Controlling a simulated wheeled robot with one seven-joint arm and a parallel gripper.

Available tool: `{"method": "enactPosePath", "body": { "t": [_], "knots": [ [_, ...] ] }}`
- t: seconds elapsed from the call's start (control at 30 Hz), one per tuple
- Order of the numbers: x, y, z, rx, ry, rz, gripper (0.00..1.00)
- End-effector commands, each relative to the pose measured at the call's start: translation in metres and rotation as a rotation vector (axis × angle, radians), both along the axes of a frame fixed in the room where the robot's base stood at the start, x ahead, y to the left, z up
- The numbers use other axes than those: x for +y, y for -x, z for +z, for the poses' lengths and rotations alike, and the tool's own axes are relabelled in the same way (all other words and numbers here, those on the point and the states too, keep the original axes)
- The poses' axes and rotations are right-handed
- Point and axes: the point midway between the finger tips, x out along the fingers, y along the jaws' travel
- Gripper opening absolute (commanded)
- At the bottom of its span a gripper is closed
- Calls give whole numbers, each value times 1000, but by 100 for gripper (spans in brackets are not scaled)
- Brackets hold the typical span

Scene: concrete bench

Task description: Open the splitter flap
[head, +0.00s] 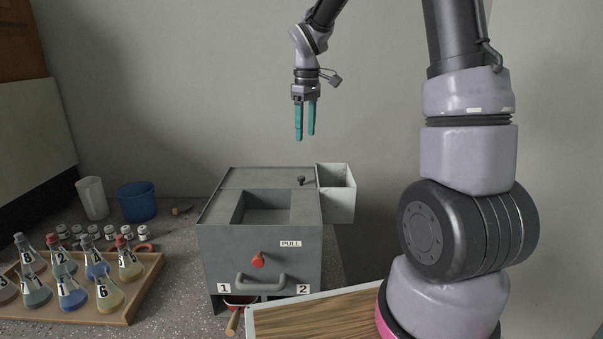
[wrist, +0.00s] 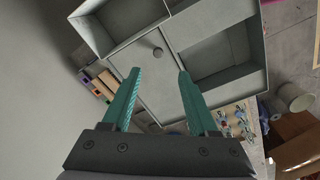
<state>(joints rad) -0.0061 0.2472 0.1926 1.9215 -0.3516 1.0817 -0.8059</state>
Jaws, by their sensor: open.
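The splitter is a grey metal box (head: 225,245) on the bench, with a rectangular opening in its top. A dark knob (head: 301,181) stands on the flat top plate behind the opening; it also shows in the wrist view (wrist: 158,50). The front has a "PULL" label, a red knob (head: 258,261) and a grey handle (head: 262,284), with labels 1 and 2 below. I cannot tell which panel is the flap. My gripper (head: 305,137) is open and empty, pointing down above the back of the box, apart from it. In the wrist view its teal fingers are either side of the top knob's direction.
A pale open bin (head: 337,190) is fixed at the box's right. A wooden tray (head: 143,297) of numbered flasks, small jars, a white cup (head: 92,198) and a blue cup (head: 137,202) stand left. A wood-topped board (head: 318,319) is in front. The wall is behind.

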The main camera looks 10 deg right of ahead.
Motion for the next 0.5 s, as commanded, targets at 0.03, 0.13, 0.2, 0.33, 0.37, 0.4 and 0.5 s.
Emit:
{"method": "enactPosePath", "body": {
  "t": [0.03, 0.13, 0.2, 0.33, 0.37, 0.4, 0.5],
  "knots": [
    [3, -7, -11, 20, 4, 33, 60],
    [6, -16, -25, 41, 10, 87, 60],
    [7, -19, -30, 50, 12, 107, 60],
    [8, -21, -39, 55, 13, 118, 60],
    [8, -20, -42, 56, 14, 118, 60],
    [8, -20, -48, 56, 14, 117, 60],
    [8, -20, -65, 57, 13, 117, 60]
  ]
}}
